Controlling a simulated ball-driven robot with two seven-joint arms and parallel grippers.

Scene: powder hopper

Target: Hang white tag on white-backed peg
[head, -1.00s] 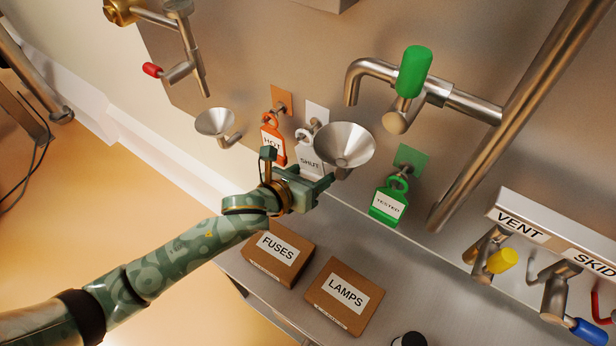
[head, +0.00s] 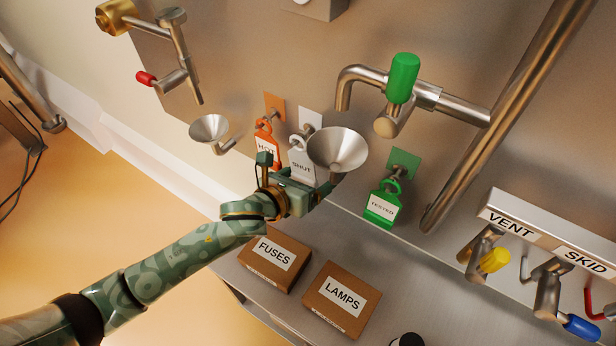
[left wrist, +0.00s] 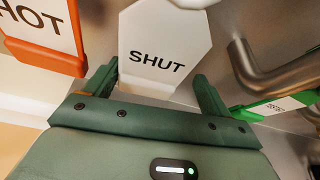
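The white tag (head: 301,164), marked SHUT, hangs upright with its ring at the peg on the white backing plate (head: 311,117). The funnel partly covers the plate, and I cannot see clearly how far the ring sits on the peg. My left gripper (head: 296,174) is open just below and in front of the tag. In the left wrist view the tag (left wrist: 163,40) stands beyond the gap between the spread fingers (left wrist: 155,86), and its lower edge shows between them. I see no contact. My right gripper is not in view.
An orange HOT tag (head: 266,146) hangs close on the left. A metal funnel (head: 338,148) is close on the right. A green TESTED tag (head: 383,206) hangs further right. FUSES (head: 274,259) and LAMPS (head: 342,299) boxes stand on the shelf below.

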